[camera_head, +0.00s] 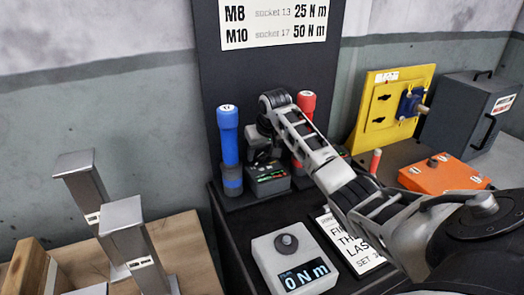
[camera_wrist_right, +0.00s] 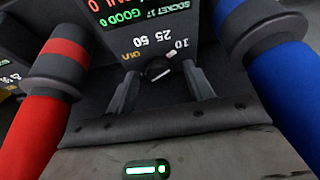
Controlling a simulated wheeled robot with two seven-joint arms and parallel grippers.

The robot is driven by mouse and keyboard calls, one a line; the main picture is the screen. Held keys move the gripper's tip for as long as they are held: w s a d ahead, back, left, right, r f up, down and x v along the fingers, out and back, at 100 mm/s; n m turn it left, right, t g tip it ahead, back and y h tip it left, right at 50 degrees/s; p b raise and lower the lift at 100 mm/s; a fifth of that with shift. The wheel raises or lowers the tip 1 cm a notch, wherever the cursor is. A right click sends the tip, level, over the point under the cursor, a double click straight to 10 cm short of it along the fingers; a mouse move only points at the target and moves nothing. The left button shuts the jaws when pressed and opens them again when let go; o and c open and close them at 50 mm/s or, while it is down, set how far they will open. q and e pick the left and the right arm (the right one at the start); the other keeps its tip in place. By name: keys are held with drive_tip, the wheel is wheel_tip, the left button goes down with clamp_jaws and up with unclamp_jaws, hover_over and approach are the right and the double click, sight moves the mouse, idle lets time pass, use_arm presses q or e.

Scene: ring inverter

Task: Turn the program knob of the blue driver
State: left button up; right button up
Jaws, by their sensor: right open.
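The blue driver (camera_head: 228,135) stands upright in the rack at the back; it shows at the right of the right wrist view (camera_wrist_right: 285,75). Its dark control box (camera_head: 270,185) with a lit display stands beside it. In the right wrist view the box face appears upside down, with a small dark program knob (camera_wrist_right: 157,70) and the numbers 10, 25 and 50. My right gripper (camera_head: 262,145) is over the box, its open fingers on either side of the knob; I cannot tell whether they touch it. The gripper hides the knob in the head view. My left gripper is out of view.
A red driver (camera_head: 306,104) stands close to the right, partly behind my arm. A grey torque display (camera_head: 295,262) reading 0 Nm is in front. A yellow fixture (camera_head: 388,105), a dark box (camera_head: 462,115) and an orange box (camera_head: 440,175) stand right. Metal posts (camera_head: 130,235) are left.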

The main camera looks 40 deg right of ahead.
drive_tip(key=c, duration=1)
drive_tip(key=shift+o, duration=0.2)
drive_tip(key=n, duration=0.1)
drive_tip(key=n+y, duration=0.1)
drive_tip(key=n, duration=0.1)
drive_tip(key=shift+d+n, duration=0.2)
drive_tip(key=shift+n, duration=0.1)
drive_tip(key=n+y, duration=0.2)
drive_tip(key=n, duration=0.2)
drive_tip(key=shift+d, duration=0.15)
drive_tip(key=shift+n, duration=0.3)
drive_tip(key=o, duration=1)
drive_tip(key=shift+c, duration=0.2)
